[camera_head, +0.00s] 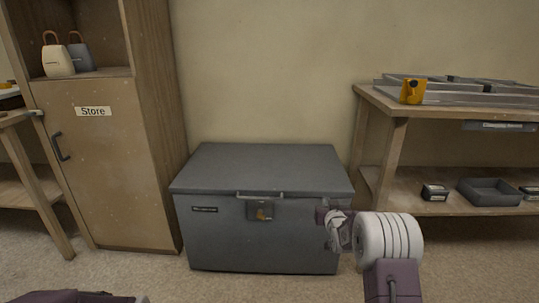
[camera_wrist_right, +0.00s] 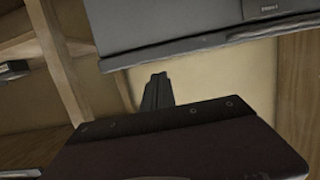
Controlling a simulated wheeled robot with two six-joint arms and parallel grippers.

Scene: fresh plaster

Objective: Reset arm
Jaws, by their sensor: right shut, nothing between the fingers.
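My right arm comes in from the lower right of the head view. Its gripper (camera_head: 330,222) is shut and empty, in front of the right part of a closed grey chest (camera_head: 262,170). I cannot tell whether it touches the chest. In the right wrist view the gripper's dark fingers (camera_wrist_right: 155,92) show together, with the chest (camera_wrist_right: 185,32) above them, the picture being turned. Only a small dark piece of my left arm shows at the bottom left of the head view; the left gripper is out of view.
At right a wooden bench (camera_head: 385,105) carries metal trays and an orange device (camera_head: 412,91). Grey bins (camera_head: 488,191) sit on its lower shelf. Open floor lies in front.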

